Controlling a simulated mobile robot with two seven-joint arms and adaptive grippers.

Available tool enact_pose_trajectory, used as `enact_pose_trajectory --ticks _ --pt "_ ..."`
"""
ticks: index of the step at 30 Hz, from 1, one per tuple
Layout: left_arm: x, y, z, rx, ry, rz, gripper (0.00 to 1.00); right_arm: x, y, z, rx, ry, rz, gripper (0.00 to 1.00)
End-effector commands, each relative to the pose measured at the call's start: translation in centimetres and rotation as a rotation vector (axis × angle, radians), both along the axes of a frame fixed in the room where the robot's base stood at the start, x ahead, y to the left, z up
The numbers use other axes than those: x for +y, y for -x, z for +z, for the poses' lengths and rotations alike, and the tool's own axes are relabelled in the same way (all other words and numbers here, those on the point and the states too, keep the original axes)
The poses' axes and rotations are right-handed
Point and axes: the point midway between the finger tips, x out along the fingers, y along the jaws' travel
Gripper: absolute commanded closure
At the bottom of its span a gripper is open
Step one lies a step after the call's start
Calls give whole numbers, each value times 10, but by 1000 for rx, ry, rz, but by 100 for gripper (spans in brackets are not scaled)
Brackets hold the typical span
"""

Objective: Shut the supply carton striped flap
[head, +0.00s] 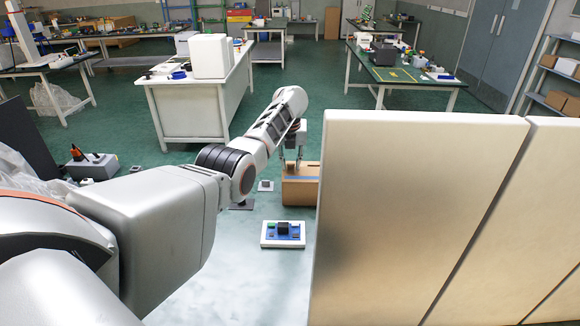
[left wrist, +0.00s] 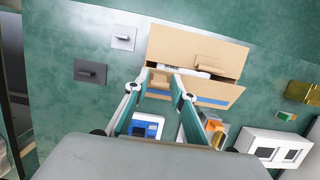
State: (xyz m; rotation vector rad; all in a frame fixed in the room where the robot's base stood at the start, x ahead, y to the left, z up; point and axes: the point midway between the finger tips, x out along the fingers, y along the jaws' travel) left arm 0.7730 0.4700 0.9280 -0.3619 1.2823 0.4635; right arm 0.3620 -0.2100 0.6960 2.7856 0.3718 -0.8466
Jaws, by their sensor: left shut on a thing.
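The far flap (left wrist: 185,45) is folded outward, and a dark gap with something white inside shows between the flaps. My left gripper (head: 291,163) reaches down at the carton's left part. In the left wrist view its fingers (left wrist: 156,83) stand a little apart with tan cardboard between them, apparently the striped flap. My right gripper is not visible.
A large pale panel (head: 415,200) blocks the right foreground. A white workbench (head: 195,100) stands behind.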

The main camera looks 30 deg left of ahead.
Motion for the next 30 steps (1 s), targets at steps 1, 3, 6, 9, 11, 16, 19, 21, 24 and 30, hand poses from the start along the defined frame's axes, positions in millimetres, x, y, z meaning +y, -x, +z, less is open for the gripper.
enact_pose_trajectory --ticks 1,3,6,9,11,16,19,21,24,30 --pt "1 -3 2 1 7 2 97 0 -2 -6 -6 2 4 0" --pt "3 -4 5 8 14 4 97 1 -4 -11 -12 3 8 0" --pt "4 -6 9 17 25 8 97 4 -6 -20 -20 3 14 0" --pt "5 -6 14 24 31 10 97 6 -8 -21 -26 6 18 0" --pt "5 -5 16 25 30 10 97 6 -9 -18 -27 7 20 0" --pt "5 -6 19 22 30 10 97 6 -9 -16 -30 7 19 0" --pt "6 -6 19 22 30 10 97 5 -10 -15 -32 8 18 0" --pt "6 -6 19 22 29 10 97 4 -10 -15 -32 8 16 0" --pt "6 -6 19 21 28 10 97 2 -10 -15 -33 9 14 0" --pt "6 -6 19 21 28 10 97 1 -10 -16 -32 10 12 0"
